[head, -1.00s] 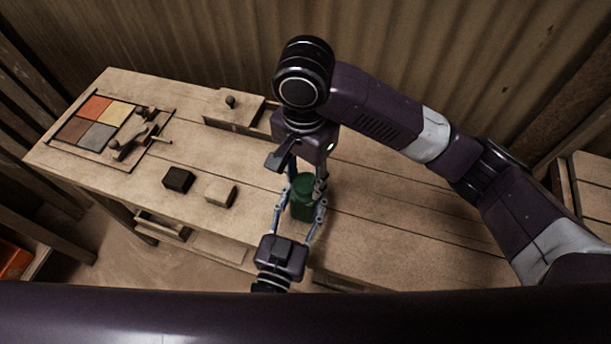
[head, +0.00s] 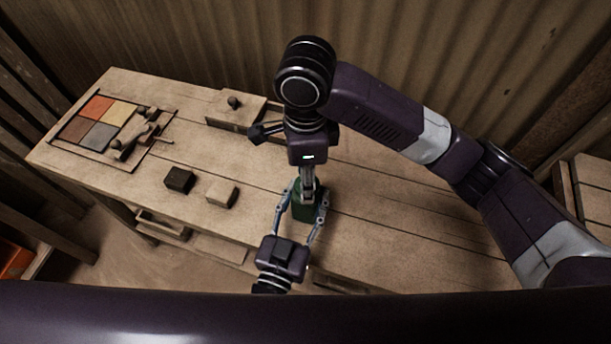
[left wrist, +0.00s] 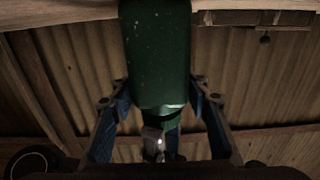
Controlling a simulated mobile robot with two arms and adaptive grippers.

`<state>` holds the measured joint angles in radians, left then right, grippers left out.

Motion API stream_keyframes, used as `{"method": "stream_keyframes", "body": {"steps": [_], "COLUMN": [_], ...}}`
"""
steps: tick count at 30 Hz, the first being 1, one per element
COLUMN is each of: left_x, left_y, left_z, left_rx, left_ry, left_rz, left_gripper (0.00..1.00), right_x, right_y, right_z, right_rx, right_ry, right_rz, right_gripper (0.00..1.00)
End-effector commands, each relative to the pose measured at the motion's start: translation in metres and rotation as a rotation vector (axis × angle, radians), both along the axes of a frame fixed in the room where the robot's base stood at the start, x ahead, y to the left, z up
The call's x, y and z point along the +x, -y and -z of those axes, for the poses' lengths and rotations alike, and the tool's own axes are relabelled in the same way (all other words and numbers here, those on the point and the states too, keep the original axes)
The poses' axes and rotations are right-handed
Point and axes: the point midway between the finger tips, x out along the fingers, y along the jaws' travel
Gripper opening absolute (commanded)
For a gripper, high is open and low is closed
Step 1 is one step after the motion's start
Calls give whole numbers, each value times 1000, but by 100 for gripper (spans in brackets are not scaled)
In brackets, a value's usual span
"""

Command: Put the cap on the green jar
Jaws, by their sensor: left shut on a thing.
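The green jar (head: 305,208) stands on the bench at the middle of the head view. My left gripper (head: 300,206) reaches in from the bottom and is shut on it, a finger on either side. In the left wrist view, which looks upside down, the jar (left wrist: 158,55) fills the space between the fingers, its narrower neck (left wrist: 160,115) lowest in the picture. My right gripper (head: 307,183) points down right over the jar's top. Its grey tip (left wrist: 153,143) shows at the neck. Its fingers overlap, so their opening is unclear. I cannot make out the cap.
A dark block (head: 179,180) and a pale block (head: 221,193) lie left of the jar. A tray of coloured tiles (head: 72,150) with a handled tool sits at the far left. A wooden box with a knob (head: 233,103) stands at the back. The bench right of the jar is clear.

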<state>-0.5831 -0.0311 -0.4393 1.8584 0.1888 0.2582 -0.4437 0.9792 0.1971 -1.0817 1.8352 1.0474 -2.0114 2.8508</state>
Motion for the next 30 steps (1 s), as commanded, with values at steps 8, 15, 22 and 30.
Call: {"method": "stream_keyframes", "body": {"steps": [8,15,22,30], "left_x": [0,0,0,0], "left_y": [0,0,0,0], "left_z": [1,0,1,0], "left_rx": [1,1,1,1], "left_ry": [-1,-1,-1,-1], "left_rz": [0,0,0,0], "left_gripper": [0,0,0,0], "right_x": [0,1,0,-1], "right_y": [0,0,0,0], "right_z": [0,-18,-43,-45], "right_rx": [1,1,1,1], "right_ry": [-1,5,1,-2], "right_rz": [-2,-4,-2,-3], "right_gripper": [53,53,53,53]}}
